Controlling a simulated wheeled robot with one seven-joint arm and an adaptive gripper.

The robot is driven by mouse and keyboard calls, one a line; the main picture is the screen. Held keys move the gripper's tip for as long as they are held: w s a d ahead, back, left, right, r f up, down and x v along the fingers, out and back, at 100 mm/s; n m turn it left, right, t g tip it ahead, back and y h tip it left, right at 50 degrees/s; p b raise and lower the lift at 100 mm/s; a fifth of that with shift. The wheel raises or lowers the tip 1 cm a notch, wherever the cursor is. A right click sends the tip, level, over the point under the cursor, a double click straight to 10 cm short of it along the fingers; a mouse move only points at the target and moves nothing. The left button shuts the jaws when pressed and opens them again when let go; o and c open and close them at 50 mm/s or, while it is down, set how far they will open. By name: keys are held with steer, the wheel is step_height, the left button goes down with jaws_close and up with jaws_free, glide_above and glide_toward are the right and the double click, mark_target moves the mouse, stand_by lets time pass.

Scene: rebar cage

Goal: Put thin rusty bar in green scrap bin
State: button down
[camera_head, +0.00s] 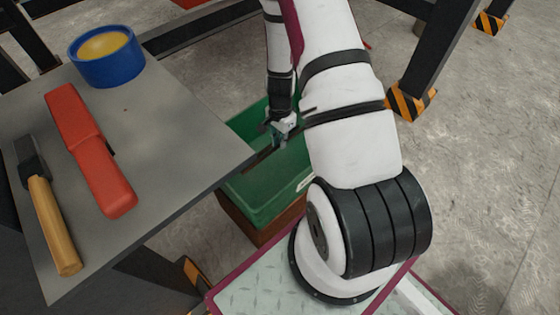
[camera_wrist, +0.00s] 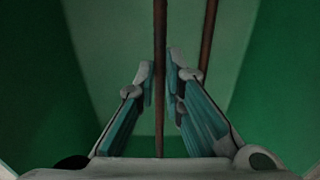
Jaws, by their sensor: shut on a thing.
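My gripper (camera_head: 279,138) is inside or just over the mouth of the green scrap bin (camera_head: 262,200), which stands beside the table on a brown base. In the wrist view, the fingers (camera_wrist: 160,78) are shut on the thin rusty bar (camera_wrist: 160,45), which runs upright in the picture between them. A second brown bar (camera_wrist: 207,38) shows behind the right finger, partly hidden by it. The green bin walls (camera_wrist: 45,90) fill both sides of the wrist view. The held bar's ends, and its exact height above the bin floor, are not visible.
The grey table (camera_head: 180,150) on the left holds a blue bowl-like container (camera_head: 107,57), a red tool (camera_head: 92,152) and a wooden-handled hammer (camera_head: 52,218). Its corner reaches close to the bin. A dark post with a striped foot (camera_head: 411,102) stands behind my arm. Floor to the right is clear.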

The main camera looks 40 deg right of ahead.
mark_target(280, 161)
step_height(280, 161, down, 9)
steer(key=b, duration=0.3)
steer(key=shift+f+b, duration=0.1)
steer(key=shift+b, duration=0.2)
steer(key=c, duration=1.7)
jaws_free()
